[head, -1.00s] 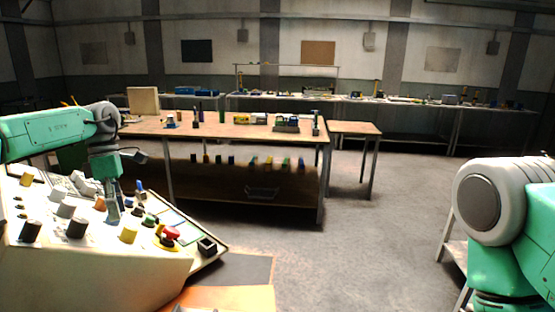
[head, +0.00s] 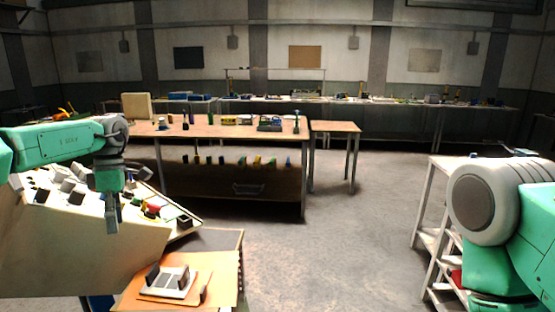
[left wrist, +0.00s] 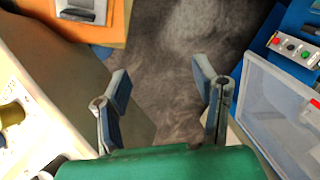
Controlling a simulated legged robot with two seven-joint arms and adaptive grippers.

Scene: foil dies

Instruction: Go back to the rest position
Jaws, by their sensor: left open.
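My left gripper (head: 112,222) hangs pointing down at the end of my green left arm, in front of the cream control console in the head view. In the left wrist view its two fingers (left wrist: 165,92) are spread apart with nothing between them, over grey floor. The console (head: 80,245) has a sloped panel with several knobs and a red button (head: 152,209). My right arm shows at the right edge of the head view, but its gripper is out of the picture.
An orange-topped stand (head: 222,272) with a small metal die (head: 172,280) is right of the console. A shelf rack (head: 428,230) stands at the right. A workbench (head: 215,130) is ahead. The floor (head: 330,240) between is clear. A clear-lidded box (left wrist: 285,110) shows in the left wrist view.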

